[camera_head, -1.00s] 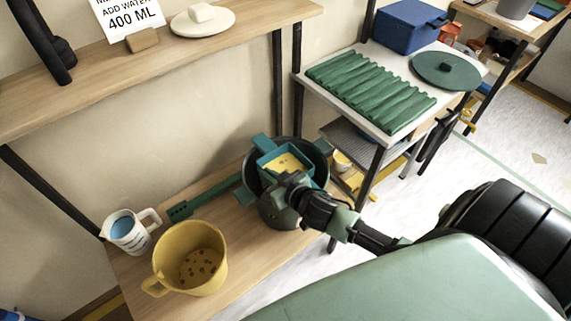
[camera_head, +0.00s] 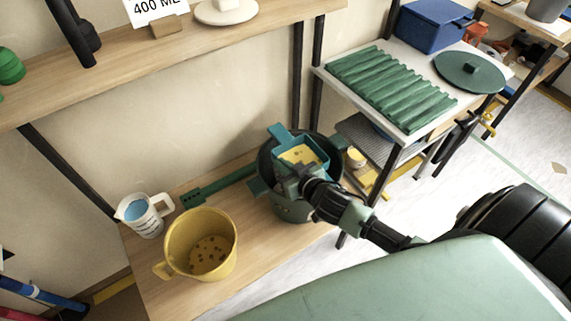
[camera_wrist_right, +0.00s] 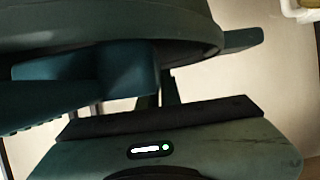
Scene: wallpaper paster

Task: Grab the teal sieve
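The teal sieve (camera_head: 318,149) is a square-rimmed frame with yellow material inside. It sits in the top of a dark green pot (camera_head: 292,210) on the lower wooden shelf, with teal tabs sticking out past the rim. My right gripper (camera_head: 290,184) is at the near side of the sieve, over the pot's front rim. Its fingers are hidden in the head view. In the right wrist view a teal part (camera_wrist_right: 125,72) shows close up under a dark green rounded body (camera_wrist_right: 110,22); the fingertips cannot be made out. My left gripper is in neither view.
A yellow mug (camera_head: 201,245) and a white measuring jug (camera_head: 146,214) with blue contents stand left of the pot. The white table (camera_head: 408,135) at right holds green corrugated sheet (camera_head: 390,88), a round lid (camera_head: 470,70) and a blue box (camera_head: 433,24).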

